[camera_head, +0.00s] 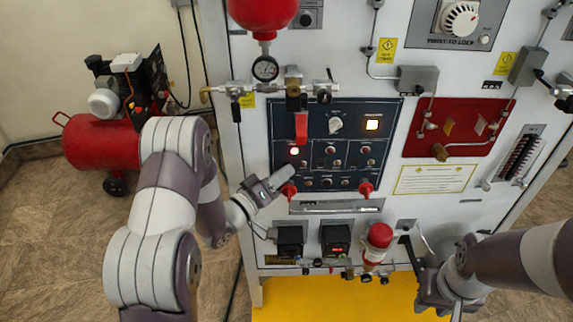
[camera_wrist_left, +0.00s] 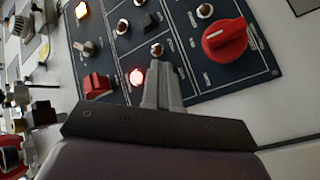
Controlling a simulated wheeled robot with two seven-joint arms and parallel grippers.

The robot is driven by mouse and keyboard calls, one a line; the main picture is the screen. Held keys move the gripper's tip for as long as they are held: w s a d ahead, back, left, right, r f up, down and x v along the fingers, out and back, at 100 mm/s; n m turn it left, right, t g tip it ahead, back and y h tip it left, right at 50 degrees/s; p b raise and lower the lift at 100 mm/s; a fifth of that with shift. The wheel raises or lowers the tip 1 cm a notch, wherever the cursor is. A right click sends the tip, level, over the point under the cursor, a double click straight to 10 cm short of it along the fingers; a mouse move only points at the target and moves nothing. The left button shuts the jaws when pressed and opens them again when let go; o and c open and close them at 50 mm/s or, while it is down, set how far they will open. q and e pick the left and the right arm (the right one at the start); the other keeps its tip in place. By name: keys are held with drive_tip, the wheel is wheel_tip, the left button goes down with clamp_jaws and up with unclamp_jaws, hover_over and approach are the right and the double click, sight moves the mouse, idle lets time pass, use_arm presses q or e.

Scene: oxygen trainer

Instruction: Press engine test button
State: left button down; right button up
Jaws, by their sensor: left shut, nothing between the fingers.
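The dark blue control panel (camera_head: 330,118) is on the white cabinet, with rows of small switches and buttons. I cannot read which one is the engine test button. A red light (camera_head: 294,151) glows at the panel's left side and also shows in the left wrist view (camera_wrist_left: 136,77). My left gripper (camera_head: 287,174) is shut and empty, close to the panel's lower left edge by a red knob (camera_head: 289,190). In the left wrist view its fingertips (camera_wrist_left: 162,68) cover part of the panel below a small round button (camera_wrist_left: 157,50). My right gripper (camera_head: 438,292) is low at the right; its fingers are unclear.
Another red knob (camera_head: 366,188) is at lower right. A metal handle (camera_head: 335,207) lies below the panel. A red compressor (camera_head: 100,138) stands left.

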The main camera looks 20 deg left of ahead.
use_arm(q)
drive_tip(key=shift+s+d, duration=0.2)
drive_tip(key=shift+s, duration=0.5)
drive_tip(key=shift+s+d, duration=0.2)
drive_tip(key=shift+s, duration=0.6)
drive_tip(key=shift+s+d, duration=0.25)
drive_tip(key=shift+s, duration=0.55)
drive_tip(key=shift+s+d, duration=0.2)
drive_tip(key=shift+s, duration=0.6)
